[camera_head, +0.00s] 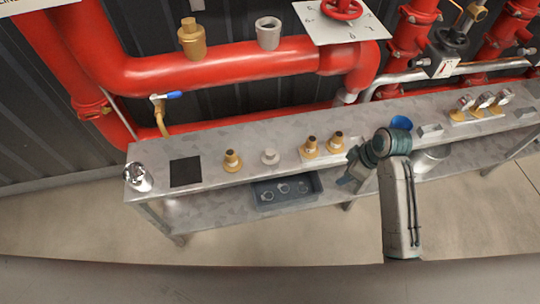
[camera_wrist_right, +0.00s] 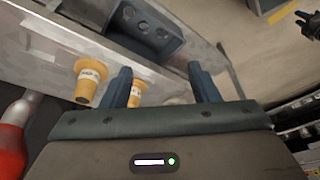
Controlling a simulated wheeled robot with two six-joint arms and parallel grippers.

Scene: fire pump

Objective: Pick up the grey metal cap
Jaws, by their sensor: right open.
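In the head view a small light-grey cap (camera_head: 270,157) sits on the bench top, between a single brass fitting (camera_head: 232,161) on its left and a pair of brass fittings (camera_head: 322,145) on its right. My right gripper (camera_head: 350,178) is at the bench's front edge, to the right of the cap and close to the pair. In the right wrist view its two dark fingers (camera_wrist_right: 160,84) are apart with nothing clearly held between them. One labelled brass fitting (camera_wrist_right: 90,80) is left of the fingers; another is partly behind the left finger.
The metal bench (camera_head: 209,157) also carries a black square (camera_head: 186,171), a shiny metal part (camera_head: 138,177), a blue cup-like object (camera_head: 401,122) and several valves at right. A dark tray (camera_head: 287,190) is on the lower shelf. Red pipes (camera_head: 230,64) run behind.

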